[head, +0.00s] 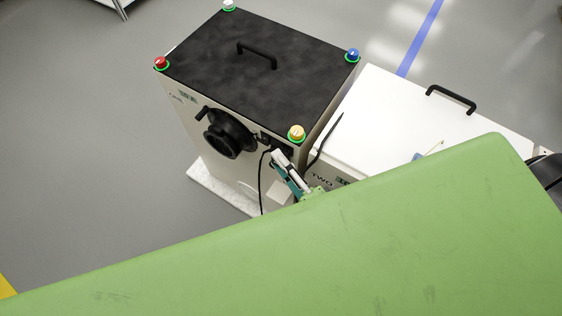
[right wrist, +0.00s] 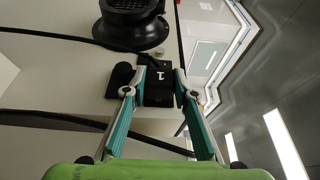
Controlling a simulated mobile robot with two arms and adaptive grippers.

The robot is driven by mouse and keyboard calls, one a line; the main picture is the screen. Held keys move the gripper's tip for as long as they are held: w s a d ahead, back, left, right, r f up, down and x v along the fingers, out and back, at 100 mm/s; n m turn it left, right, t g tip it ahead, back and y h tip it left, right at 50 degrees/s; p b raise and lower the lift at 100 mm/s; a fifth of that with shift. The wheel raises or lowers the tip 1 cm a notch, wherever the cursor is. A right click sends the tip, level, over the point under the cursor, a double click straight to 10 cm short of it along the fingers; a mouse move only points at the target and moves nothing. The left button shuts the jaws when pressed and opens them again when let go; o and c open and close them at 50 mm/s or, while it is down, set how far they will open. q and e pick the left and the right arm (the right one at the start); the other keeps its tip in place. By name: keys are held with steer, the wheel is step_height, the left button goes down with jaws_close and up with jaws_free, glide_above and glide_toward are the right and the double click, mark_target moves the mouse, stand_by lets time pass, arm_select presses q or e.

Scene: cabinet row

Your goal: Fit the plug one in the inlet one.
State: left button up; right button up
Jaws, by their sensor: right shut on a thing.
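Plug one (right wrist: 159,85) is a black block marked with a white 1. It sits between the fingertips of my right gripper (right wrist: 159,96), which is shut on it. In the head view my right gripper (head: 283,165) is at the front face of the dark-topped cabinet (head: 215,70), below its yellow knob. The plug's far end is close to the cabinet face; I cannot tell whether it is in a socket. A dark rounded part (right wrist: 120,78) lies just left of the plug, perhaps belonging to inlet one. The inlet's opening is hidden. My left gripper is out of view.
A round black port (head: 230,135) juts from the cabinet face left of my gripper. Black cables (right wrist: 50,35) run across the face. A white cabinet marked TWO (head: 375,115) stands to the right. Open floor (head: 80,130) lies to the left.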

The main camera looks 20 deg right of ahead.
steer(key=shift+p, duration=0.3)
stand_by(0.7)
steer(key=shift+w+d, duration=0.35)
steer(key=shift+d, duration=0.1)
stand_by(0.5)
steer(key=o, duration=1.2)
steer(key=v, duration=1.2)
steer(key=shift+r, duration=0.15)
